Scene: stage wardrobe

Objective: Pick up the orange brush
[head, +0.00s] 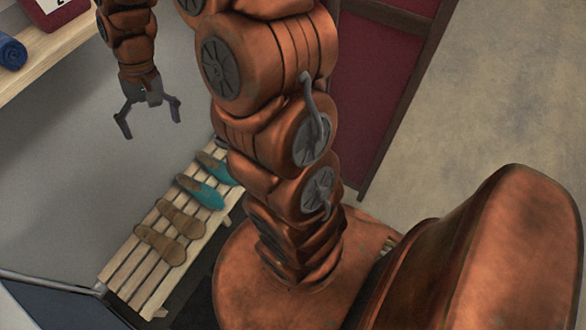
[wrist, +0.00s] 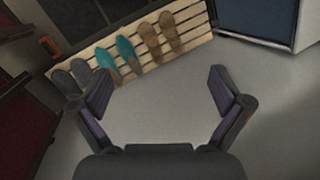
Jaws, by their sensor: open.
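I cannot make out an orange brush for certain in either view. A small orange-yellow patch (wrist: 48,45) shows near the upper left of the wrist view, too small and blurred to identify. My gripper (head: 152,127) hangs in the upper left of the head view with its fingers spread, pointing down. In the wrist view my gripper (wrist: 160,98) is open and empty, with only bare grey floor between the fingers.
A slatted wooden bench (head: 150,291) bears teal shoes (head: 202,192) and brown shoes (head: 160,244); dark grey shoes (wrist: 66,82) also show in the wrist view. A wooden shelf (head: 45,75) holds a blue roll (head: 11,52) and a red box (head: 57,12). A dark red panel (head: 372,85) stands behind my arm.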

